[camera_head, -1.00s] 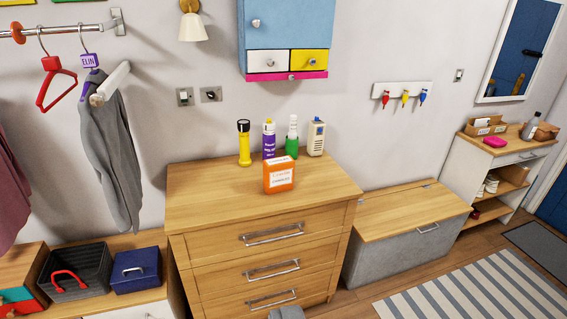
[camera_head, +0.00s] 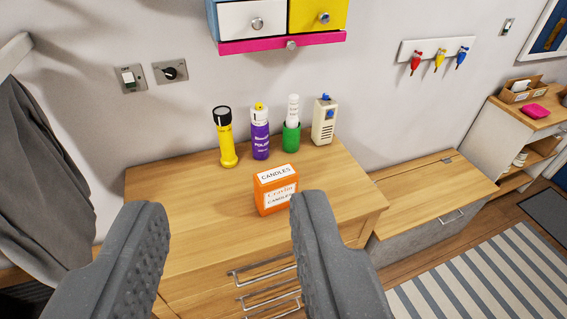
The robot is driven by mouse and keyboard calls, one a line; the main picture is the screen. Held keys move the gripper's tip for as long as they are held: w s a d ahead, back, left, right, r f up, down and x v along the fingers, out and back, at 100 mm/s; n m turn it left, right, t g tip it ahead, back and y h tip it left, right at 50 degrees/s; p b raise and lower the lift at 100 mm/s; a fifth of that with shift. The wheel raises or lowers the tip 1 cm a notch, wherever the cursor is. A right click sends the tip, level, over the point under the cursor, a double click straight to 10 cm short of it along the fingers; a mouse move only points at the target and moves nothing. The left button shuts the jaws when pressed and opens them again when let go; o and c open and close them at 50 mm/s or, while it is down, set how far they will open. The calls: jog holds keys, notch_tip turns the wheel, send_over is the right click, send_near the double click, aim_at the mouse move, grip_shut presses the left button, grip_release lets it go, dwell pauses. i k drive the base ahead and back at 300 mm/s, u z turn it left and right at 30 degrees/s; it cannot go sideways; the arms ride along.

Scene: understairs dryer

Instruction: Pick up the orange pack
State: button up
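The orange pack (camera_head: 270,191) is a small upright box with white labels reading "CANDLES". It stands on the wooden top of the chest of drawers (camera_head: 180,200), near its front edge. My gripper (camera_head: 225,215) is open and empty, its two dark grey fingers spread wide in the foreground. The pack shows beyond the fingers, between them in the picture and closer to the right one. The right fingertip slightly overlaps the pack's lower right edge in view. I see no contact.
Behind the pack stand a yellow torch (camera_head: 224,138), a purple spray can (camera_head: 260,135), a green-and-white bottle (camera_head: 292,130) and a cream device (camera_head: 324,121). A wall cabinet (camera_head: 275,25) hangs above. A grey garment (camera_head: 40,160) hangs at left. A lower wooden-lidded bench (camera_head: 430,190) stands at right.

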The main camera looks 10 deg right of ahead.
aim_at(274, 187)
jog(key=z, duration=0.05)
jog(key=i, duration=1)
jog(key=z, duration=0.1)
